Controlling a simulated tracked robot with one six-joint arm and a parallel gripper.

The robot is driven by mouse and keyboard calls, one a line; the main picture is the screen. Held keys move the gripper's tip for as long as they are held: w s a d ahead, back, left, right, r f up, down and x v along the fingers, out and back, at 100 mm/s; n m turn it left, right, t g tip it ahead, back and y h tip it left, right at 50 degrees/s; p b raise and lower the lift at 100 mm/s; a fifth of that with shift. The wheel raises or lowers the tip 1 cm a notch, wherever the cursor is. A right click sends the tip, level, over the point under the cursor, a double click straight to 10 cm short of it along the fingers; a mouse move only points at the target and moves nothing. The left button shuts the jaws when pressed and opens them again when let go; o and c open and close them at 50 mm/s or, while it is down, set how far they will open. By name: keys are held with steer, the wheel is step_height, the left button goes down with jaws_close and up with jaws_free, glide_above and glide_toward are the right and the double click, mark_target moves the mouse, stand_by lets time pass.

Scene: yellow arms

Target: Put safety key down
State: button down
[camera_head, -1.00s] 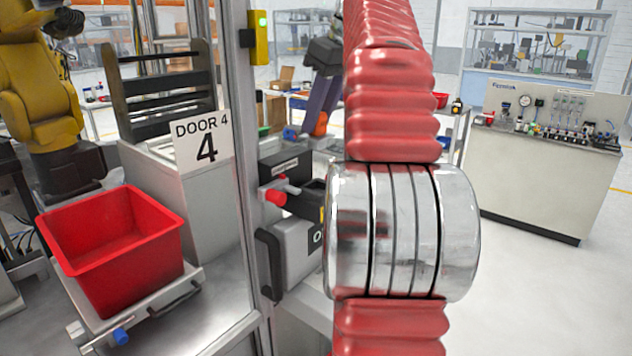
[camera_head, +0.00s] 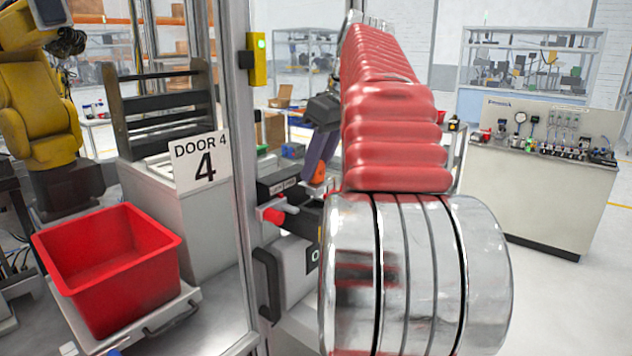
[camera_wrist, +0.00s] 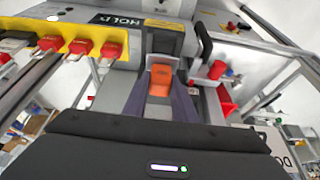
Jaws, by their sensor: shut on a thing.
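My gripper (camera_head: 318,165) reaches in behind my red arm cover, just past the door post. Its two purple-grey fingers are shut on an orange piece, the safety key (camera_wrist: 160,82), which shows between the fingertips in the wrist view. The key also shows as a small orange patch in the head view (camera_head: 319,176). Its far end is hidden or too small to make out.
A door lock with a red knob (camera_head: 273,215) and a black handle (camera_head: 268,285) is on the door post. A DOOR 4 sign (camera_head: 202,160) and a red bin (camera_head: 105,265) stand left. A grey cabinet (camera_head: 540,190) is at right, with open floor before it.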

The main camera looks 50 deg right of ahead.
mark_target(317, 180)
steer(key=shift+f, duration=1.85)
steer(key=shift+f, duration=0.2)
steer(key=c, duration=1.5)
jaws_free()
steer(key=shift+o, duration=0.2)
steer(key=shift+r, duration=0.3)
steer(key=v, duration=1.2)
steer(key=shift+a, duration=0.1)
